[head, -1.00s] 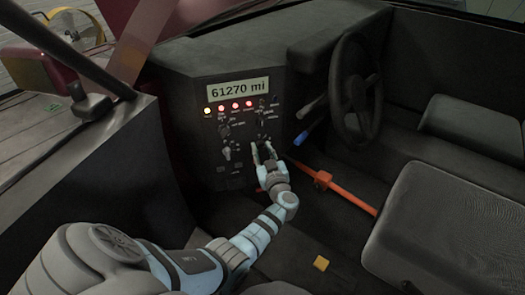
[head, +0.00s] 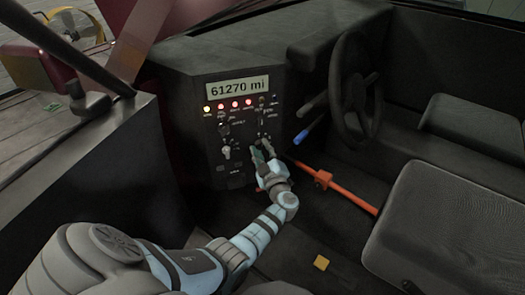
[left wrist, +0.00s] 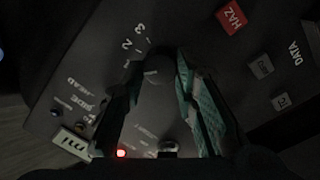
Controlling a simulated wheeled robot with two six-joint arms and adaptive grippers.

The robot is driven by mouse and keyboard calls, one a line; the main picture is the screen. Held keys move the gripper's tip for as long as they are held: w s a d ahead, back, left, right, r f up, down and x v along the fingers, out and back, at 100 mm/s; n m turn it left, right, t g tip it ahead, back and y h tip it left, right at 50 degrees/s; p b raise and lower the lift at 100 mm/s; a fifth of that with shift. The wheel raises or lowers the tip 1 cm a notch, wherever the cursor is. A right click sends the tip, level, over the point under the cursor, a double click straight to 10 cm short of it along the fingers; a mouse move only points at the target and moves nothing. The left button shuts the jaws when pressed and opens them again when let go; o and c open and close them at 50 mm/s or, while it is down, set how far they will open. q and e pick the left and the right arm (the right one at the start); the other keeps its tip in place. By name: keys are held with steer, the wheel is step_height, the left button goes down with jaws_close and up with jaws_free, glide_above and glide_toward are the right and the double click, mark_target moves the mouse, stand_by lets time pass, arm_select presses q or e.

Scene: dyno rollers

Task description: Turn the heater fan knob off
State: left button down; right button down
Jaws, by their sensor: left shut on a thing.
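The dashboard panel (head: 205,125) stands upright in the vehicle cab. A dark round knob (left wrist: 157,69) with the numbers 1, 2 and 3 printed beside it shows in the left wrist view. My left gripper (head: 261,148) is at the right side of the panel. In the left wrist view, the fingers of my left gripper (left wrist: 157,66) stand on either side of this knob and are shut on it. The knob's pointer setting is too dark to read. In the head view the gripper hides most of the knob. My right gripper is not in view.
Another knob (head: 226,152) sits to the left on the panel. A red HAZ button (left wrist: 231,17) is near the fingers. The steering wheel (head: 355,88), a blue-tipped lever (head: 301,137) and an orange lever (head: 345,192) are to the right. A seat (head: 440,225) stands at lower right.

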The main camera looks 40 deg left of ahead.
arm_select(q)
steer(key=n+b, duration=0.1)
steer(key=n, duration=0.5)
steer(key=shift+f+n+b, duration=0.1)
steer(key=shift+n+b, duration=0.2)
steer(key=shift+b, duration=0.05)
stand_by(0.4)
steer(key=c, duration=1.3)
jaws_free()
steer(key=v, duration=0.7)
steer(key=shift+d, duration=0.25)
